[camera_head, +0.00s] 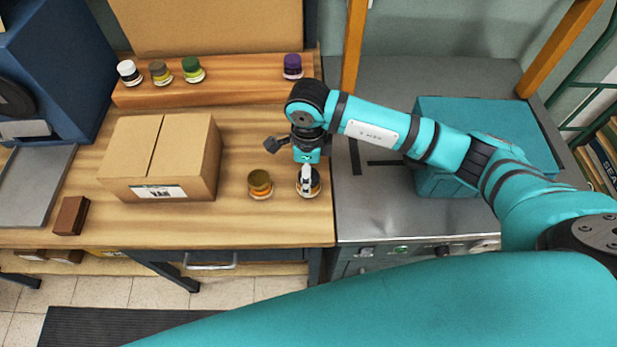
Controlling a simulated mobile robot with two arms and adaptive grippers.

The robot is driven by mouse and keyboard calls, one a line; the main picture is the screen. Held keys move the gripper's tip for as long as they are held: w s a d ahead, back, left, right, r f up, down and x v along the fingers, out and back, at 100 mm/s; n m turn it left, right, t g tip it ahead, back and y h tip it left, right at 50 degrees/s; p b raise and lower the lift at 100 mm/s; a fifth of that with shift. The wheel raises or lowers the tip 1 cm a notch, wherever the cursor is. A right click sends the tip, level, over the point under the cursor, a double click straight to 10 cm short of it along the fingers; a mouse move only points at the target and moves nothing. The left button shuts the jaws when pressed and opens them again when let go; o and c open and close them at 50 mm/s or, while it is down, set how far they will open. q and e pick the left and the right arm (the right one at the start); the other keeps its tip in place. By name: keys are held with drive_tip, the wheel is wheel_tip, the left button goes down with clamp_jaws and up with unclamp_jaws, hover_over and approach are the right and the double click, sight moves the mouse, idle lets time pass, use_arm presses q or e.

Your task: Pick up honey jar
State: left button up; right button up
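A jar with a gold-brown lid and amber-orange contents (260,184), which looks like honey, stands on the wooden bench near its front edge. A second jar (314,187), dark on top with some orange low down, stands just to its right. My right gripper (306,180) comes in from the right and points down over this second jar, hiding part of it. Its fingers overlap the jar in the picture, and I cannot tell whether they touch or grip it. My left gripper is not in view.
A cardboard box (204,170) and a small brown block (71,216) are on the bench to the left. A raised wooden shelf (240,90) holds white, brown, green and purple-lidded jars. A teal case (440,182) stands on the metal counter.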

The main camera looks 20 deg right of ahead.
drive_tip(key=shift+f, duration=1.25)
drive_tip(key=c, duration=1.5)
drive_tip(key=shift+r, duration=0.1)
clamp_jaws()
